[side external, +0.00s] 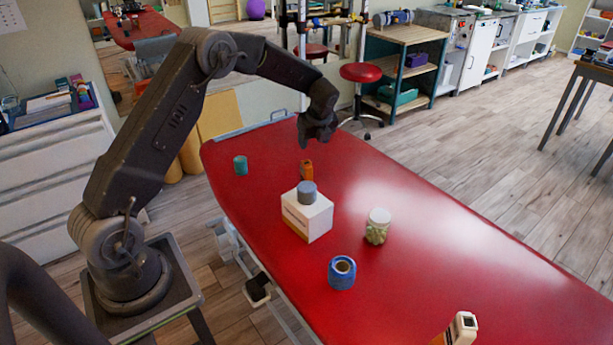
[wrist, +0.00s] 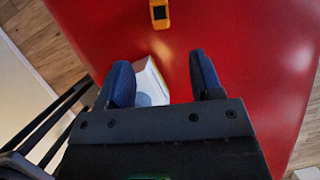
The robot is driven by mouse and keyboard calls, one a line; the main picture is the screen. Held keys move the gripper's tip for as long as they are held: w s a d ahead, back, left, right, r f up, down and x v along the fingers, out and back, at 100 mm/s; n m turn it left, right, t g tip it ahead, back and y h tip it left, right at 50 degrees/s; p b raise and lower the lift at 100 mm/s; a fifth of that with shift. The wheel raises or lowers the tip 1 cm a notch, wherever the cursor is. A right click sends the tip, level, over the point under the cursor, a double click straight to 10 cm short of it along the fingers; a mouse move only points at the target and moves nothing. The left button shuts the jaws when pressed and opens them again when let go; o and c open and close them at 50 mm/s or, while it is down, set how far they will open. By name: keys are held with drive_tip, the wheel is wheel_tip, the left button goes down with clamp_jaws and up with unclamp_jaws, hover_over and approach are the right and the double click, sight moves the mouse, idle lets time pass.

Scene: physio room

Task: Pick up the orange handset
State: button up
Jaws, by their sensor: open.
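The orange handset (side external: 307,169) stands on the red treatment table, just behind the white box in the side view. In the wrist view the orange handset (wrist: 159,14), with a dark screen, lies at the top edge, partly cut off. My gripper (side external: 317,138) hangs above the table, higher than the handset and apart from it. In the wrist view my gripper (wrist: 160,82) has its two dark blue fingers spread, with nothing held between them.
A white box (side external: 308,222) with a grey-blue cylinder (side external: 307,192) on top stands near the handset; the box (wrist: 150,75) also shows between the fingers. A teal cylinder (side external: 240,165), a pale green jar (side external: 377,226), a blue roll (side external: 342,272) and an orange-white object (side external: 461,329) stand on the table (side external: 470,250).

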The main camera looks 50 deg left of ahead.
sight(306, 163)
drive_tip(key=x, duration=1.5)
drive_tip(key=shift+a+r, duration=0.15)
drive_tip(key=shift+a, duration=0.1)
drive_tip(key=shift+m, duration=0.3)
drive_tip(key=c, duration=1.1)
drive_tip(key=shift+o, duration=0.2)
drive_tip(key=shift+r, duration=0.1)
